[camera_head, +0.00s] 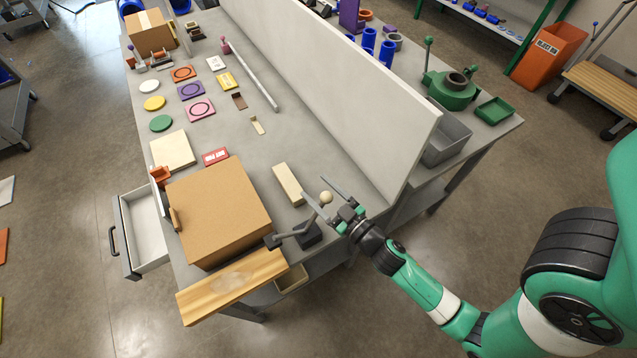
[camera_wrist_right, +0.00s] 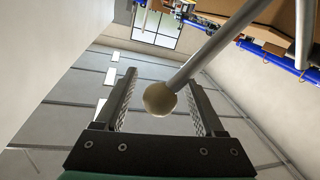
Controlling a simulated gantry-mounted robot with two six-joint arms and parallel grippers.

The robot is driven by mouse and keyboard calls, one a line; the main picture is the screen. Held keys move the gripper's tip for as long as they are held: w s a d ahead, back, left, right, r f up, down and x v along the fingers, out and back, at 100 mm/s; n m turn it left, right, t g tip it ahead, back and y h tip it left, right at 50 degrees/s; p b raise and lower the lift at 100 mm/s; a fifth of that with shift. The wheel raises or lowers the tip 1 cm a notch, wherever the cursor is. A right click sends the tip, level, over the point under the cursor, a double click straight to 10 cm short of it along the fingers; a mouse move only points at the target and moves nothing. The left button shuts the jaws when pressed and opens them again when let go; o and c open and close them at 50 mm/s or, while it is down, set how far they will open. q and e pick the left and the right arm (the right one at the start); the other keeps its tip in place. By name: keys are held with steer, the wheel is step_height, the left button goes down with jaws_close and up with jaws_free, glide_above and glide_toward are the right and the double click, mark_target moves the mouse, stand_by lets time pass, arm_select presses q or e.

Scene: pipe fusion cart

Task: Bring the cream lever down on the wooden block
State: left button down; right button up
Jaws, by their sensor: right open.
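The cream ball knob (camera_head: 326,196) tops the grey lever (camera_head: 312,215) of a dark clamp (camera_head: 308,235) at the table's near end. The lever stands raised. A wooden block (camera_head: 232,285) lies along the near edge, jutting past the table corner, with the clamp's dark pad end (camera_head: 272,242) close to it. My right gripper (camera_head: 313,187) is open, its fingers on either side of the knob. In the right wrist view the knob (camera_wrist_right: 160,99) sits between the two fingers (camera_wrist_right: 160,82), with gaps visible on both sides. My left gripper is not in view.
A large cardboard box (camera_head: 218,210) stands left of the clamp. A pale wooden bar (camera_head: 289,184) lies behind it. A tall grey divider (camera_head: 345,100) runs along the table, close to my right gripper. An open drawer (camera_head: 143,225) sticks out at left.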

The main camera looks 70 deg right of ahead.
steer(key=shift+w+d, duration=0.1)
steer(key=shift+w, duration=0.1)
jaws_close()
stand_by(1.3)
